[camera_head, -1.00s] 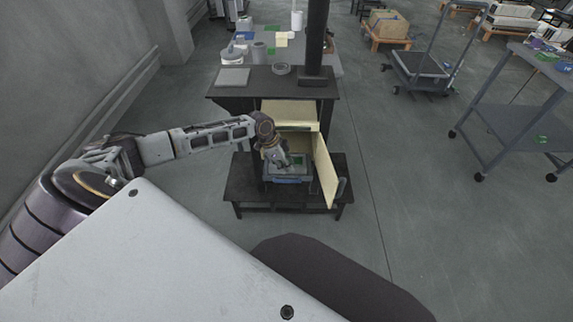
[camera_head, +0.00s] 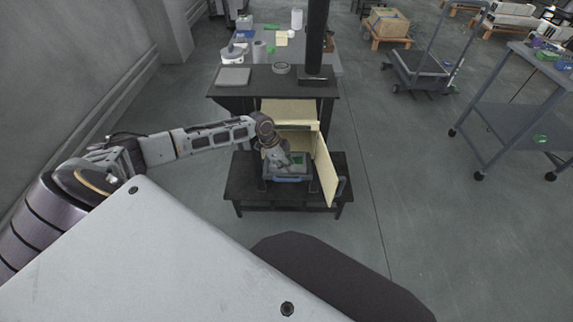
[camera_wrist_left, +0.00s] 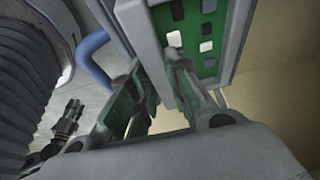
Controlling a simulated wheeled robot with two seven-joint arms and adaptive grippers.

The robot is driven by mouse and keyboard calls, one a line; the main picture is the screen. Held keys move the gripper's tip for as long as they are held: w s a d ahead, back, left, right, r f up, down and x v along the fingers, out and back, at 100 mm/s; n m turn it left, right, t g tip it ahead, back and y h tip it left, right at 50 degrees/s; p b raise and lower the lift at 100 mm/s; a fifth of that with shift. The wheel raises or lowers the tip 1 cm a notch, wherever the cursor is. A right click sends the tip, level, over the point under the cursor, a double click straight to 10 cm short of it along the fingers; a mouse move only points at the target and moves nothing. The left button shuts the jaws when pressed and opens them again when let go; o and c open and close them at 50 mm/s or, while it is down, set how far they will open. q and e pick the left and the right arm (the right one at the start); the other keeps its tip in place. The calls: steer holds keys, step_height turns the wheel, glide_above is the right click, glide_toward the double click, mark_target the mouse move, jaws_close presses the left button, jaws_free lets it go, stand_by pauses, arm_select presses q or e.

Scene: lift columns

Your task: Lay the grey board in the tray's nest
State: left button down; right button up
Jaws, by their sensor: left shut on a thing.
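A grey tray (camera_head: 290,180) with a blue front handle sits low on the black stand, in front of the open cream box. Green shows inside it, and in the left wrist view a green panel with white, grey and black squares (camera_wrist_left: 206,45) lies within its grey rim. My left gripper (camera_head: 277,161) reaches down at the tray's left side. In the left wrist view its fingers (camera_wrist_left: 158,75) are shut on the tray's grey side wall. A flat grey board (camera_head: 233,77) seems to lie on the black table top behind. My right gripper is out of view.
A cream door (camera_head: 325,170) stands open just right of the tray. A black column (camera_head: 316,40) rises behind it. A grey cart (camera_head: 505,110) and a trolley (camera_head: 420,68) stand at the right. The floor between is clear.

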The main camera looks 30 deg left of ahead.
arm_select(q)
steer(key=c, duration=1.3)
jaws_free()
steer(key=o, duration=0.5)
steer(key=shift+r+p, duration=1.05)
steer(key=shift+p, duration=0.15)
steer(key=shift+r+p, duration=2.45)
steer(key=shift+p, duration=0.1)
